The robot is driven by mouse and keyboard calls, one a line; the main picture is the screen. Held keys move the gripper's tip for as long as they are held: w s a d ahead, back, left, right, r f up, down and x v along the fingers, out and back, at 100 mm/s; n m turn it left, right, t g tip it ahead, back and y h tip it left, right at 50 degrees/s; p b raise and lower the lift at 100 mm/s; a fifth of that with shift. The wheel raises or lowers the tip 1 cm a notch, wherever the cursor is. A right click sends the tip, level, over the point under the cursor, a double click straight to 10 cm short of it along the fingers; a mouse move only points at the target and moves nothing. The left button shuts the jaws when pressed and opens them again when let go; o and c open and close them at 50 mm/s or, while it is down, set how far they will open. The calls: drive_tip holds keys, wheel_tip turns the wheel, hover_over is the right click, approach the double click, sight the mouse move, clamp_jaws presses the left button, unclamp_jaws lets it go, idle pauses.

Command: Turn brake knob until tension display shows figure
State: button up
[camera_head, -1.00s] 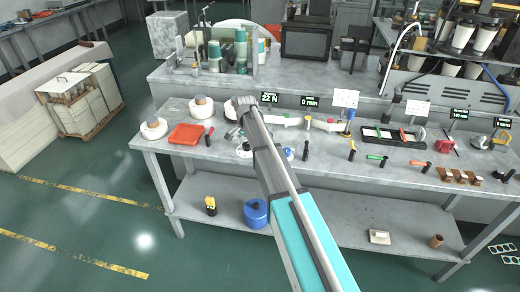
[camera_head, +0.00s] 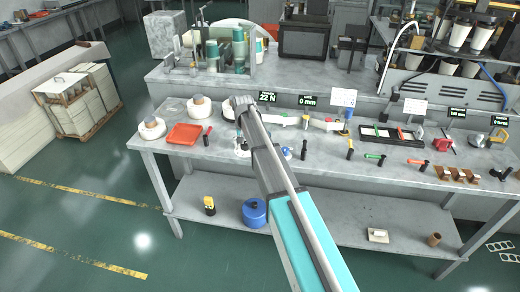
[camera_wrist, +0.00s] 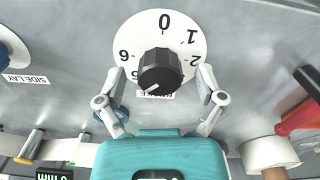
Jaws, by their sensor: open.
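The brake knob (camera_wrist: 160,72) is black and round, with a white pointer line toward its lower left. It sits on a white numbered dial (camera_wrist: 186,32) with 0 at the top of the wrist view. My gripper (camera_wrist: 161,80) is open, one finger on each side of the knob, with gaps showing. A label below the knob is partly hidden. In the head view my gripper (camera_head: 242,104) is over the bench and the dial is mostly hidden by my arm. The tension display (camera_head: 267,96) reads 22 N.
A display reading 0 mm (camera_head: 307,100) stands right of the tension display. A red tray (camera_head: 185,134) and white rolls (camera_head: 152,128) lie to the left. A side lay label (camera_wrist: 26,79) and blue-and-white part are left of the dial. Several handled tools lie to the right.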

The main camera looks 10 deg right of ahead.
drive_tip(key=n, duration=2.7)
drive_tip(key=shift+w, duration=0.1)
drive_tip(key=shift+r+n+p, duration=0.3)
wheel_tip(320, 180, up, 14)
drive_tip(key=p, duration=1.4)
drive_tip(key=s+d+f+m+b, duration=0.1)
drive_tip(key=s+f+m+b, duration=0.2)
drive_tip(key=s+m, duration=0.3)
drive_tip(key=s+d+f+m+b, duration=0.2)
drive_tip(key=s+m, duration=0.3)
drive_tip(key=s, duration=0.3)
drive_tip(key=shift+s+d+f+m+b, duration=0.15)
drive_tip(key=shift+d+f+m+b, duration=0.15)
drive_tip(key=shift+f+m+b, duration=0.15)
idle(0.7)
